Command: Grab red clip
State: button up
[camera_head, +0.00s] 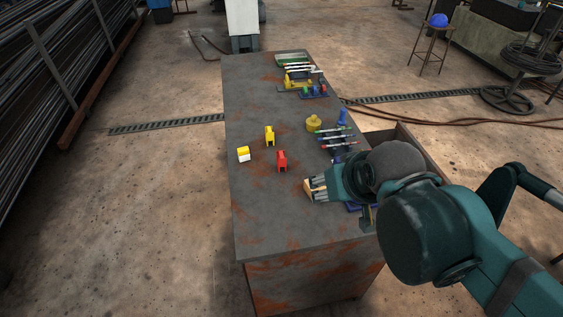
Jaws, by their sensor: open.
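A small red clip (282,160) stands on the grey, rust-stained bench top (262,215), near its middle. My gripper (308,190) is at the end of my teal arm, low over the bench, to the right of and nearer than the red clip. It is open and apart from the clip. A tan patch shows at its fingertips; I cannot tell whether it is part of the gripper or a thing behind it. My wrist hides part of the bench's right side.
A yellow clip (269,135) and a yellow-and-white block (243,154) stand left of the red clip. A yellow knobbed piece (313,123) and a rack of coloured pens (338,143) are to the right. More racks sit at the far end. The bench's near left is clear.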

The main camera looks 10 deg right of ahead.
jog(key=shift+r, duration=0.1)
jog(key=w, duration=0.2)
jog(key=m+g+p, duration=0.7)
jog(key=m+p, duration=0.7)
jog(key=m, duration=0.4)
send_over(281, 155)
jog(key=f, duration=1)
jog(key=shift+s+d, duration=0.2)
jog(key=shift+w+a+f+p, duration=0.1)
jog(key=shift+w+f+p, duration=0.25)
jog(key=shift+f, duration=0.35)
jog(key=shift+f, duration=0.1)
